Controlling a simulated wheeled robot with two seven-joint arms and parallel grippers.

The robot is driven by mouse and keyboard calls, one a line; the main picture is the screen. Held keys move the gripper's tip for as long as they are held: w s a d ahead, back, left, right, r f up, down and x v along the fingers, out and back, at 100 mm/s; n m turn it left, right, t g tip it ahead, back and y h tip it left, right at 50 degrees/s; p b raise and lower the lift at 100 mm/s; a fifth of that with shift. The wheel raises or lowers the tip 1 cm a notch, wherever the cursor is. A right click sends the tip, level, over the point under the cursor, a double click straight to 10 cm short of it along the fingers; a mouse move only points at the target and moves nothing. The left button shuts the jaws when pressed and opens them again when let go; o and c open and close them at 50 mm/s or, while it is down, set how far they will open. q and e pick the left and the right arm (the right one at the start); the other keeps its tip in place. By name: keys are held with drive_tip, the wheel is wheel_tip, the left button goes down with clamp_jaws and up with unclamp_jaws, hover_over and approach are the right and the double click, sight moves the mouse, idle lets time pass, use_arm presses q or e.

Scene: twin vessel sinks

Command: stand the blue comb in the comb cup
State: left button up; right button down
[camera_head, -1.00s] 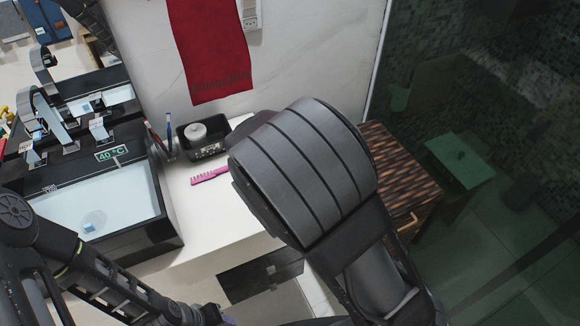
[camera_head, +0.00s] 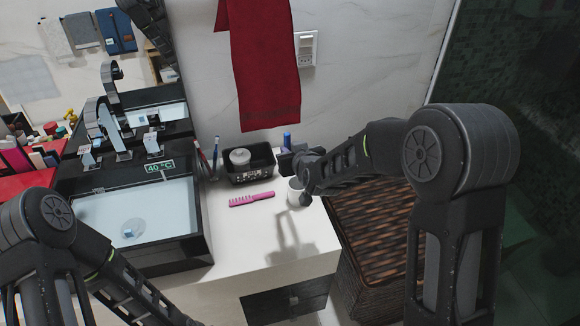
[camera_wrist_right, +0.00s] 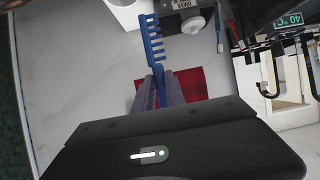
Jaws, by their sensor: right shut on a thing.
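The blue comb (camera_wrist_right: 153,48) is gripped between the fingers of my right gripper (camera_wrist_right: 158,90), with its toothed end sticking out beyond them in the right wrist view. In the head view my right gripper (camera_head: 291,160) is above the right part of the counter, and a bit of the blue comb (camera_head: 287,139) shows above it. The white comb cup (camera_head: 296,190) stands on the counter just below the gripper, partly hidden by it. In the right wrist view a white rounded thing at the top edge may be the cup. My left gripper is outside the frames.
A pink comb (camera_head: 252,199) lies on the white counter (camera_head: 245,232). Behind it is a black basket (camera_head: 248,172) with a white round item. Toothbrushes (camera_head: 216,150) stand beside the sink (camera_head: 130,225). A wicker hamper (camera_head: 375,245) stands right of the counter.

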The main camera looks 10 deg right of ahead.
drive_tip(key=d+r, duration=0.3)
drive_tip(key=r, duration=0.2)
drive_tip(key=shift+w+d+t, duration=0.25)
drive_tip(key=shift+w+t, duration=0.15)
drive_tip(key=shift+f, duration=0.1)
drive_tip(key=b, duration=0.6)
hover_over(298, 192)
drive_tip(key=d, duration=0.1)
drive_tip(key=shift+f, duration=4.6)
wheel_tip(298, 192, down, 6)
drive_tip(key=b, duration=0.6)
drive_tip(key=shift+w, duration=0.35)
drive_tip(key=shift+f, duration=0.1)
drive_tip(key=c, duration=1.3)
unclamp_jaws()
